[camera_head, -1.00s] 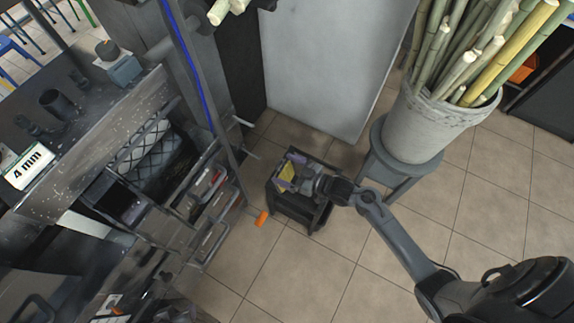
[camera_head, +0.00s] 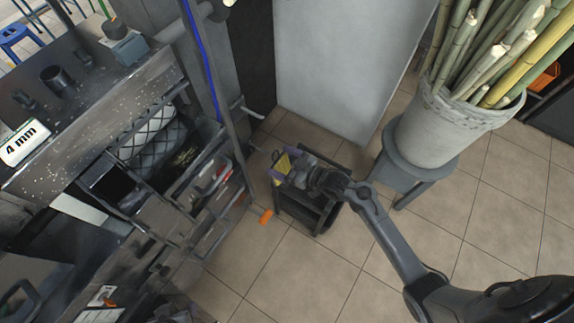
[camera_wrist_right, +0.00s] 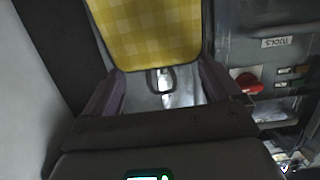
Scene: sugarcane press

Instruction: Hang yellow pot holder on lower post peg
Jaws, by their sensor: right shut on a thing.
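The yellow checked pot holder (camera_head: 283,163) is held by my right gripper (camera_head: 291,171), left of the black cart's top. In the right wrist view the pot holder (camera_wrist_right: 150,32) fills the upper middle, between the two purple fingers of the gripper (camera_wrist_right: 160,88). A small loop shows at its near edge. The dark post (camera_head: 213,80) with a blue cable stands left of the gripper. An upper peg (camera_head: 252,113) sticks out to its right. The lower peg is hard to make out near the pot holder. The pot holder appears apart from the post. My left gripper is not in view.
The black cart (camera_head: 318,212) stands below my right gripper. A stool (camera_head: 415,180) with a bucket of cane (camera_head: 440,125) is to the right. An orange object (camera_head: 266,216) lies by the cart. The press machine (camera_head: 110,115) fills the left. Floor at lower middle is clear.

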